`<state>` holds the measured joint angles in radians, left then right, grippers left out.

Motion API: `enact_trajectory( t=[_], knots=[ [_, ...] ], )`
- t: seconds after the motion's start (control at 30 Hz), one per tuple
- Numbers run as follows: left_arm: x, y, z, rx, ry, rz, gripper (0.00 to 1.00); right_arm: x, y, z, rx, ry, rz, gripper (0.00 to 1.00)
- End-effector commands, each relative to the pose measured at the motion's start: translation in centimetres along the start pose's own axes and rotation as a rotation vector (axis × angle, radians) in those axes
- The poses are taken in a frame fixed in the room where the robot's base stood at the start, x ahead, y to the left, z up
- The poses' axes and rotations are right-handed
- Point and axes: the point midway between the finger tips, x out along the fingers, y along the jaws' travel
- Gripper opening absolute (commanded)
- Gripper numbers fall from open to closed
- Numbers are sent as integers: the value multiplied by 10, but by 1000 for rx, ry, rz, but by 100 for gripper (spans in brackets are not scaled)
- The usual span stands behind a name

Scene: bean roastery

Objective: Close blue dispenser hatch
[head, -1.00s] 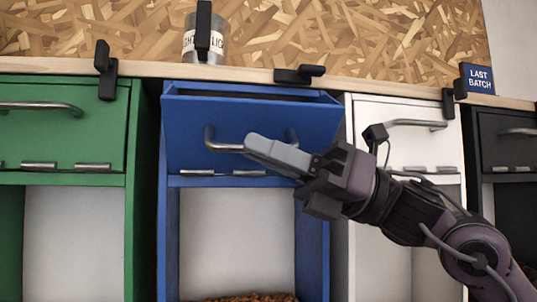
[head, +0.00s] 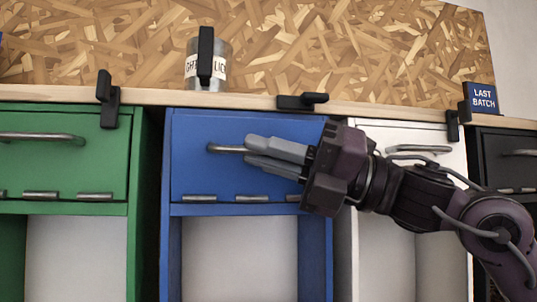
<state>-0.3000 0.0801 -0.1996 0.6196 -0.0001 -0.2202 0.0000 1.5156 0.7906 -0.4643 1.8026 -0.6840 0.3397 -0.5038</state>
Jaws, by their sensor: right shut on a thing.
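The blue dispenser hatch (head: 192,172) is the front panel of the blue dispenser. It stands upright and looks flush with its frame, with no gap visible along its top edge. Its metal bar handle (head: 224,149) shows at the left end; the right end is hidden behind my gripper. My right gripper (head: 252,152) comes in from the right, its grey fingers shut on the handle in front of the hatch. My left gripper is out of view.
A green dispenser (head: 62,170) stands left, a white one (head: 420,138) and a dark one (head: 510,175) right. Black latches (head: 107,100) sit along the wooden ledge (head: 250,101). A labelled jar (head: 190,70) and a "LAST BATCH" sign (head: 482,98) are above.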

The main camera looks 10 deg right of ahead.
Motion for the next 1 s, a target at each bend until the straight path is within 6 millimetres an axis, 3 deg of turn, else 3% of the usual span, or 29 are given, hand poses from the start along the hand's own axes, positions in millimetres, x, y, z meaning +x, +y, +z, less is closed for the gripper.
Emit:
enact_trajectory(
  t=[0.4, 0.43, 0.6, 1.0],
  knots=[
    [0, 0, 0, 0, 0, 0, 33, 0, 0, 1, 8, -3, -3, 0],
    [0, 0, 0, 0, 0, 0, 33, 0, 0, 1, 8, -3, -3, 12],
    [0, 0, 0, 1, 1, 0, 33, 0, 0, 1, 7, -2, -3, 32],
    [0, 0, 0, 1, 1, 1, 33, 0, 0, 1, 7, -1, -3, 32]
  ],
)
